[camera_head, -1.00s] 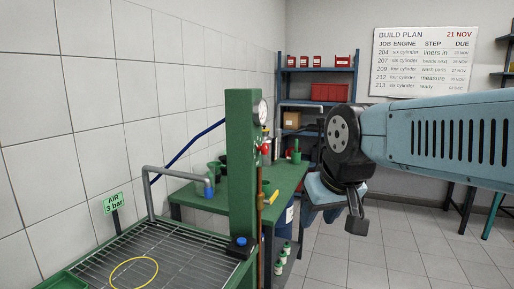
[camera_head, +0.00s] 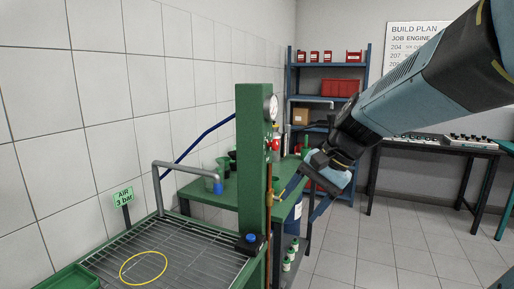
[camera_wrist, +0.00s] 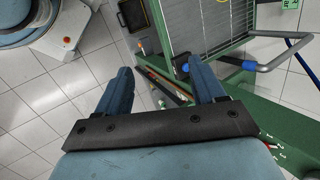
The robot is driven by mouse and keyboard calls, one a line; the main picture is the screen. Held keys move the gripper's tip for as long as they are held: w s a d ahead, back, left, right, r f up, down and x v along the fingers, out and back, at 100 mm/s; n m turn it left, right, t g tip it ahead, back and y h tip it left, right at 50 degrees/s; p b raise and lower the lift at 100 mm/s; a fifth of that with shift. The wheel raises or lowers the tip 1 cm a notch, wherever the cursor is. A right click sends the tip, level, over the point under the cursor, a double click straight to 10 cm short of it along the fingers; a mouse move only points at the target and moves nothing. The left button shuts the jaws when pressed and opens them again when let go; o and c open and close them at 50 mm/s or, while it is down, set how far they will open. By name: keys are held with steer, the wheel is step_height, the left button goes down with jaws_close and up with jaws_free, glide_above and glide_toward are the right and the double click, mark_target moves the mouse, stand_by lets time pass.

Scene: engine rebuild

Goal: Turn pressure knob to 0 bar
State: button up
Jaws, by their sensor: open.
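The green post (camera_head: 252,180) stands at the corner of a green wash stand, with a round white gauge (camera_head: 271,107) near its top. Red parts sit below the gauge on its right face; I cannot tell which of these is the pressure knob. A sign reading "AIR 3 bar" (camera_head: 124,196) stands at the left. My gripper (camera_wrist: 163,80) is open and empty, its two blue fingers apart in the wrist view. In the head view it is right of the post, apart from it, with its fingertips partly hidden. The green post (camera_wrist: 260,135) shows at the lower right of the wrist view.
A black box with a blue button (camera_head: 250,239) sits on the stand's corner. A yellow ring (camera_head: 144,268) lies on the grille. A grey bent pipe (camera_head: 180,164) rises over it. A green bench (camera_head: 222,190) stands behind the post. Open floor lies to the right.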

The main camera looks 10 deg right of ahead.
steer(key=w+r+m+y, duration=0.1)
steer(key=w+m+y, duration=0.3)
steer(key=w+m, duration=0.25)
steer(key=m+t+y, duration=0.5)
steer(key=m+t, duration=0.3)
steer(key=m, duration=0.3)
glide_toward(278, 146)
steer(key=x, duration=0.9)
steer(key=shift+s+a, duration=0.1)
steer(key=shift+a, duration=0.05)
steer(key=shift+r, duration=0.1)
steer(key=c, duration=1)
